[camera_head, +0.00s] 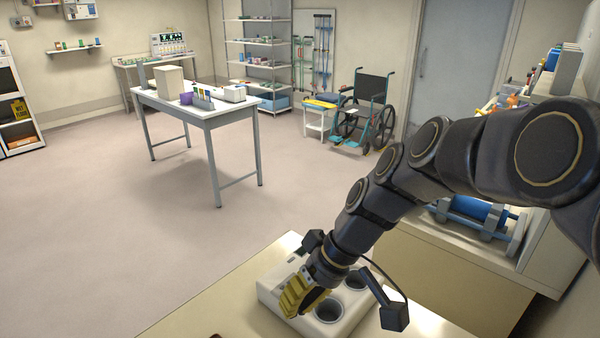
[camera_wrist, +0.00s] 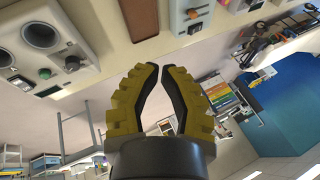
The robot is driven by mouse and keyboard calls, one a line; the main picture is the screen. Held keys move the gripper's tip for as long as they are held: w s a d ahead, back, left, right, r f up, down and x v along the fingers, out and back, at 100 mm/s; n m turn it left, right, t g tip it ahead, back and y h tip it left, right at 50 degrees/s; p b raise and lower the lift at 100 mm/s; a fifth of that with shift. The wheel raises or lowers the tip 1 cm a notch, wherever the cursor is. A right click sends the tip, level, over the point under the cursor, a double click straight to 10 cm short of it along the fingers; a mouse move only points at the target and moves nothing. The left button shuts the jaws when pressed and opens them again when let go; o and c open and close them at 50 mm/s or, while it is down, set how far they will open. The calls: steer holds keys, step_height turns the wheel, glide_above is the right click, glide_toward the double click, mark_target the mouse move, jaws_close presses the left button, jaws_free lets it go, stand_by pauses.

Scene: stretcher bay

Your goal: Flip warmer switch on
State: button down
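A white unit with round dark wells, which looks like the warmer (camera_head: 268,284), stands on the pale counter below my gripper. I cannot tell which of these is the switch. My gripper (camera_wrist: 160,66) has yellow fingers with dark pads. The fingertips are almost together, with nothing visible between them. In the head view my gripper (camera_head: 292,297) overlaps the unit's left part; contact is unclear.
The pale counter (camera_head: 215,305) has bare surface left of the unit. Another small panel (camera_wrist: 194,14) with a red-tipped part is at the top of the wrist view. A cabinet (camera_head: 450,285) stands at the right. A table (camera_head: 190,110) and wheelchair (camera_head: 372,105) stand farther back.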

steer(key=w+d+f+n+t+y, duration=0.1)
steer(key=w+f+t+y, duration=0.1)
steer(key=w, duration=0.7)
steer(key=w+d+f+n+t+y, duration=0.1)
steer(key=w+d, duration=0.1)
steer(key=w, duration=0.6)
steer(key=w+d+f+t+h, duration=0.1)
steer(key=w+d+f+t, duration=0.4)
steer(key=w+d+f, duration=0.5)
steer(key=w+d, duration=0.2)
steer(key=d, duration=0.2)
steer(key=shift+n, duration=0.4)
steer(key=shift+w+f, duration=0.1)
steer(key=x, duration=0.9)
steer(key=shift+f, duration=0.2)
steer(key=f, duration=0.2)
steer(key=w+f, duration=0.1)
steer(key=shift+a+f, duration=0.15)
steer(key=shift+a, duration=0.25)
steer(key=shift+f, duration=0.45)
